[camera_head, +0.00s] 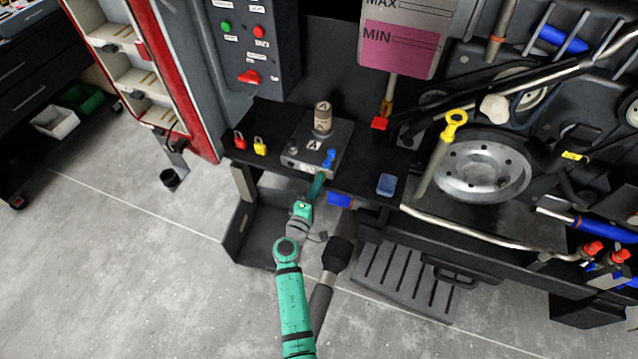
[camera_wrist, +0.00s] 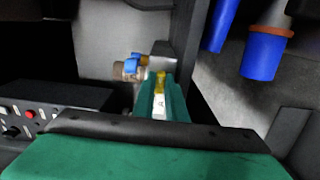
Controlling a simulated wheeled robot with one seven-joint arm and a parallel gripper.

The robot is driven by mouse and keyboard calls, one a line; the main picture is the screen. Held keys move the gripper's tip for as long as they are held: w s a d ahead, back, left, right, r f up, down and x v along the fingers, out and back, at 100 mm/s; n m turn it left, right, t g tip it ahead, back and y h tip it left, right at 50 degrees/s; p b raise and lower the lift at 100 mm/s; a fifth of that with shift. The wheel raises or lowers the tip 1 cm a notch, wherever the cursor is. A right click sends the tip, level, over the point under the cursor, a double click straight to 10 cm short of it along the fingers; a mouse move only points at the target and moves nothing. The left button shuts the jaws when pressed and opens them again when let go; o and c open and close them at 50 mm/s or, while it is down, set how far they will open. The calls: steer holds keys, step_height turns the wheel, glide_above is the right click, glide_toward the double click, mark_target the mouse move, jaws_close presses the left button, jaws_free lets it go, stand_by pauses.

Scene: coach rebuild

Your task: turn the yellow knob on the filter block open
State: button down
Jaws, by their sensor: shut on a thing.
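The filter block (camera_head: 300,160) is a grey box marked A on the dark shelf, with a brown canister (camera_head: 323,118) on top. A blue knob (camera_head: 328,158) sits on its front right; a blue knob also shows in the wrist view (camera_wrist: 132,64). My gripper (camera_head: 318,183) reaches up to the front of the block. In the wrist view, my green fingers (camera_wrist: 161,92) are closed around the yellow knob (camera_wrist: 161,79), of which only a narrow strip shows. In the head view the yellow knob is hidden by my gripper.
A red padlock (camera_head: 240,140) and a yellow padlock (camera_head: 260,147) stand left of the block. A blue box (camera_head: 387,185) lies to the right on the shelf. A control panel (camera_head: 248,45) rises behind left. A dark open bin (camera_head: 250,235) is below the shelf.

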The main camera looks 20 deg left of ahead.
steer(key=c, duration=1.8)
jaws_free()
steer(key=shift+s, duration=0.1)
steer(key=shift+d+f, duration=0.1)
